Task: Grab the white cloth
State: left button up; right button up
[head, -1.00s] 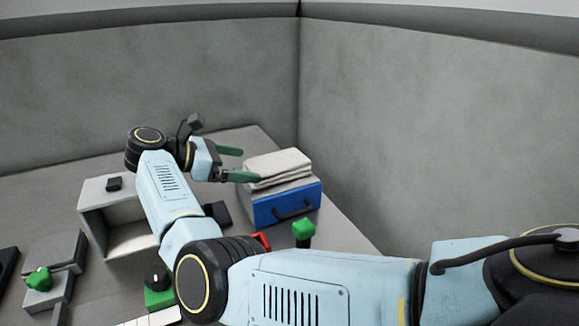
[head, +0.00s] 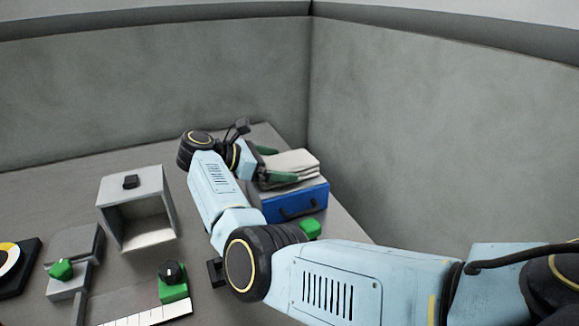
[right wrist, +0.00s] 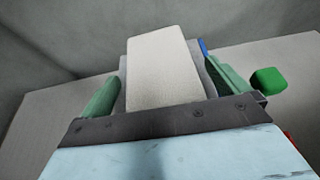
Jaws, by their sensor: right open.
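The white cloth (head: 297,159) lies folded on top of a blue drawer-like box (head: 300,205) with a dark handle, at the far right of the table. My right gripper (head: 272,164) is at the cloth's left side with its green fingers spread. In the right wrist view the cloth (right wrist: 165,72) lies between the two open fingers (right wrist: 165,88), with gaps at both sides. I cannot tell how far the fingertips reach along it. My left gripper is not in view.
A grey open-fronted box (head: 107,205) stands left of my right arm. A green block with a black knob (head: 173,282) and a green knob (head: 60,268) are nearer. Another green knob (head: 311,229) stands in front of the blue box. Grey walls close the back and right.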

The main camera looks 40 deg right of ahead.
jog(key=shift+c, duration=0.4)
jog(key=c, duration=0.9)
